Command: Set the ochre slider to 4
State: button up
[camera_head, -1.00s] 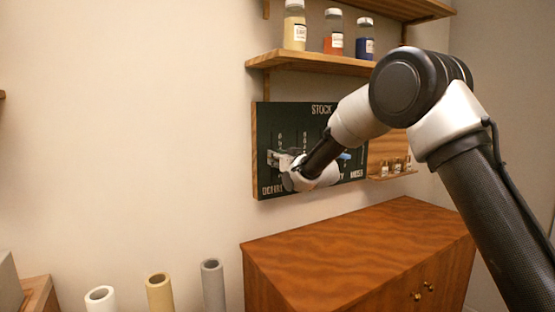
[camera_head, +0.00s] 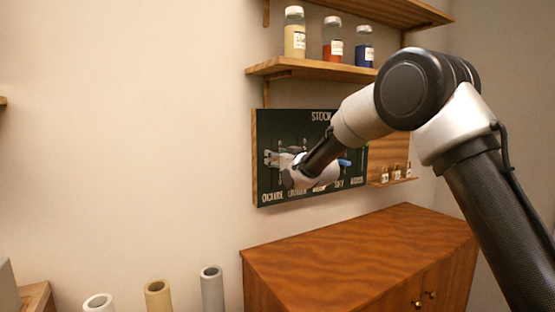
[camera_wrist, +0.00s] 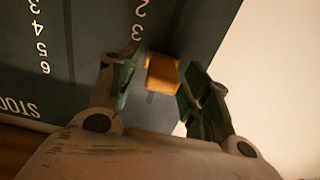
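The ochre slider (camera_wrist: 162,73) is a small yellow-orange block on a dark groove near the board's edge in the wrist view. My gripper (camera_wrist: 160,68) is open, with one finger on each side of the block. Small gaps show between the block and the fingers. The scale beside the groove shows 2 and 3; marks further along are hidden by the left finger, so I cannot read the slider's setting. In the head view the dark green stock board (camera_head: 325,190) hangs on the wall, and my gripper (camera_head: 273,159) is at its left part, above the OCHRE label.
A neighbouring scale with 3 to 6 shows in the wrist view. A blue slider (camera_head: 344,163) is right of my wrist. A shelf (camera_head: 310,66) with jars is above the board, a small rack (camera_head: 392,181) right, a wooden cabinet (camera_head: 340,245) below.

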jog(key=v, duration=1.2)
notch_tip(320, 180, down, 12)
jog(key=s+d+g+h, duration=0.3)
jog(key=g, duration=0.1)
jog(key=s+d+f+m+g+h, duration=0.1)
jog(key=s+d+f+g+h, duration=0.25)
jog(key=s+d, duration=0.45)
jog(key=s+d+r+m+g+h, duration=0.1)
jog(key=s+d+r+m, duration=0.2)
jog(key=s+d, duration=0.9)
jog(key=s+d+r+m+g+h, duration=0.2)
jog(key=s+d+r, duration=0.1)
jog(key=s+d, duration=1)
jog(key=s, duration=0.6)
jog(key=shift+s+d+r+m, duration=0.2)
jog(key=shift+s+d+m, duration=0.1)
jog(key=shift+s+m, duration=0.1)
